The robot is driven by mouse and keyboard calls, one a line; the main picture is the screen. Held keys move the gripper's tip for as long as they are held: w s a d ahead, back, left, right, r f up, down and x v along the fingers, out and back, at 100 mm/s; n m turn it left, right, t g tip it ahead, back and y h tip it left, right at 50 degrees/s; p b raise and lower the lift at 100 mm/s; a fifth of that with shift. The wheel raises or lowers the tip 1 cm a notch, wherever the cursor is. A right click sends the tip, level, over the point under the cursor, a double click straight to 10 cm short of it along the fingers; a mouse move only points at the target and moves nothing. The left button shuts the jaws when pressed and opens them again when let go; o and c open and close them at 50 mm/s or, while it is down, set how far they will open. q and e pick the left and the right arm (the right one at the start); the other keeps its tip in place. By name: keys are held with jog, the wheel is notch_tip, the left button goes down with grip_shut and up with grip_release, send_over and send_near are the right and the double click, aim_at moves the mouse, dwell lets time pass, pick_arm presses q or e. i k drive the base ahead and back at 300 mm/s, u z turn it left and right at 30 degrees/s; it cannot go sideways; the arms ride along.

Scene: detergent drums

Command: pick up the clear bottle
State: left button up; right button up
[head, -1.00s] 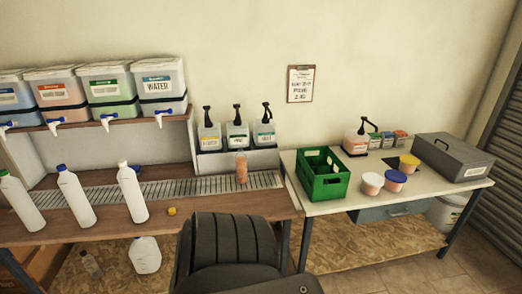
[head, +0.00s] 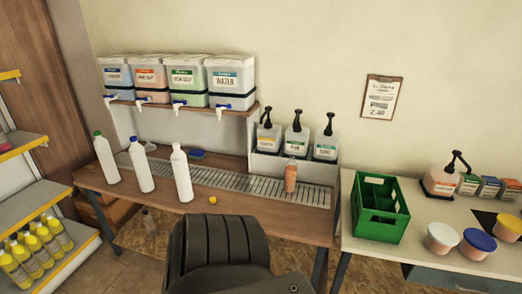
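A see-through bottle with orange contents (head: 290,176) stands upright on the counter near the right end of the drain grate. Three white bottles stand on the counter: one with a green cap (head: 107,158), one with a blue cap (head: 141,165) and one with a white cap (head: 182,173). Neither of my grippers is in view.
Several dispensing drums (head: 230,78) stand on a shelf above the counter (head: 235,225). A yellow cap (head: 212,199) lies near its front edge. A green crate (head: 381,226) and tubs are on the right table. Yellow bottles (head: 36,252) fill a shelf at left.

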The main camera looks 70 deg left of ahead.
aim_at(291, 165)
jog(key=u, duration=0.7)
jog(key=i, duration=0.65)
jog(key=u, duration=0.6)
